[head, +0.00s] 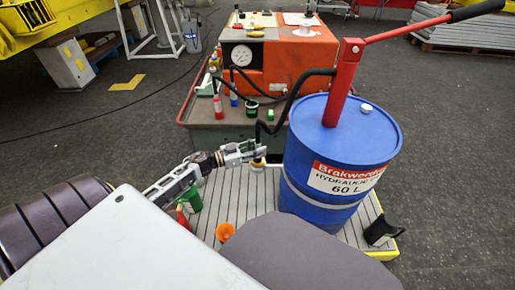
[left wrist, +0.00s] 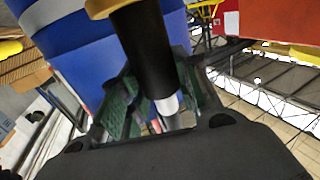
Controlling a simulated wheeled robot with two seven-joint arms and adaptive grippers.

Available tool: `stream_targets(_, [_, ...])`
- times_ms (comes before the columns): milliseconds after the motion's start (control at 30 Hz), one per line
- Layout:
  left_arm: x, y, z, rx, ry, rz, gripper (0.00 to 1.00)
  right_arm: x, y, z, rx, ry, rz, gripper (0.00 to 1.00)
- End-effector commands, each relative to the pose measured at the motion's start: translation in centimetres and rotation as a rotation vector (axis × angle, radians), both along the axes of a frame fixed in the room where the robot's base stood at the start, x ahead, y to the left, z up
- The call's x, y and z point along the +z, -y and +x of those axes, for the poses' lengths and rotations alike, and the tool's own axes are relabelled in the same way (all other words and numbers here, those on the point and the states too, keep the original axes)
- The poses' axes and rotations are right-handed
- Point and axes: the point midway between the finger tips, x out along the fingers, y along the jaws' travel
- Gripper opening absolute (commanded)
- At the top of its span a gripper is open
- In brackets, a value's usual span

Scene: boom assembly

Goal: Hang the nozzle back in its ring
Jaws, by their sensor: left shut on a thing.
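The black hose (head: 289,104) arches from the red hand pump on the blue drum and comes down to my left gripper (head: 256,150). My left gripper is shut on the nozzle, a black cylinder (left wrist: 146,50) with a silvery end between the fingers in the left wrist view. A yellow ring-like part (left wrist: 104,7) shows at the nozzle's black end at the top of that view. In the head view a small yellowish part (head: 258,164) sits just below the gripper, beside the drum. I cannot tell whether the nozzle is inside the ring or in front of it. My right gripper is not in view.
The blue drum (head: 340,140) with its red pump (head: 344,85) stands close right of the gripper on a slatted platform (head: 240,195). An orange funnel (head: 225,231) and a green container (head: 191,199) stand there too. An orange machine (head: 285,60) is behind.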

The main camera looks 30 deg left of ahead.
Motion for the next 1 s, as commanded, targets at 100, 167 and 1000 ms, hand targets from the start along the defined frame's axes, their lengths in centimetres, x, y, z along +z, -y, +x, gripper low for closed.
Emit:
stream_targets(100, [0.19,-0.01,0.01,0.000,0.002,-0.001,0.00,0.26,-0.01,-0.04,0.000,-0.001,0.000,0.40])
stream_targets(167, [0.19,-0.01,-0.01,0.000,0.002,-0.001,0.00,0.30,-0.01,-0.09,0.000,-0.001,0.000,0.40])
stream_targets(1000, [0.18,-0.02,-0.01,0.000,0.002,0.000,0.00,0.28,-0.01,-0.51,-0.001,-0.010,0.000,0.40])
